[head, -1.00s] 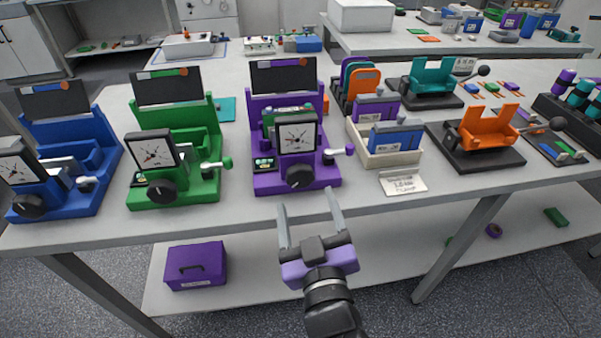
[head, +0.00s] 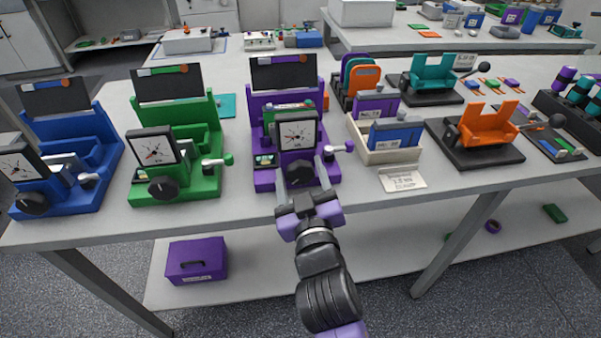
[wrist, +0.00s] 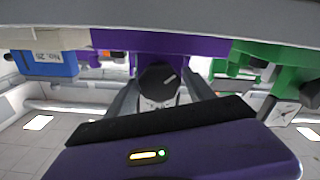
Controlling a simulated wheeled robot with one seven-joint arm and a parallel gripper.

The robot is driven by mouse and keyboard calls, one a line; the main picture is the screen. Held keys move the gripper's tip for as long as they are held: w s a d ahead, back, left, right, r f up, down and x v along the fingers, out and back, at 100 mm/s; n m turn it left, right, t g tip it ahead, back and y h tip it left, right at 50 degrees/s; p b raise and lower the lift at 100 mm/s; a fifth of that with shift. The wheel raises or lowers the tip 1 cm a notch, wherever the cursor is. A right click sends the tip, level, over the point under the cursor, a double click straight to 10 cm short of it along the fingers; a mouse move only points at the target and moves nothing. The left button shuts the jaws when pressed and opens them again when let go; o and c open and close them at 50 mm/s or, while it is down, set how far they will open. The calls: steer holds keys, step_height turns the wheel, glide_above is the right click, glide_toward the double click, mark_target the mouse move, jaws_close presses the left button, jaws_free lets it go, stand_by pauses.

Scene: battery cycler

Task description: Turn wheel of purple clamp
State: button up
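The purple clamp (head: 262,181) stands on the table's front edge, with a gauge (head: 298,135) and a black wheel (head: 300,173) on its front. In the wrist view, which looks upside down, the wheel (wrist: 158,80) with its white mark lies between my two fingers. My gripper (head: 303,168) is open, with its fingers pointing at the wheel, one on each side in the head view. I cannot tell whether the fingertips touch the wheel. The purple clamp's body (wrist: 150,42) shows behind the wheel in the wrist view.
A green clamp (head: 150,193) and a blue clamp (head: 60,205) stand to the left. A crank handle (head: 340,148) sticks out right of the wheel. A beige tray (head: 372,155) and a label card (head: 402,180) lie to the right.

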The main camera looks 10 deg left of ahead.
steer(key=c, duration=1)
steer(key=shift+d+f+m+b, duration=0.1)
steer(key=shift+f+m+b, duration=0.15)
steer(key=shift+m+b, duration=0.65)
steer(key=shift+c, duration=0.2)
steer(key=shift+r+m+b, duration=0.25)
steer(key=shift+m+b, duration=0.55)
steer(key=shift+m, duration=0.2)
steer(key=o, duration=1.4)
steer(key=shift+c, duration=0.2)
steer(key=v, duration=0.7)
steer(key=shift+s, duration=0.4)
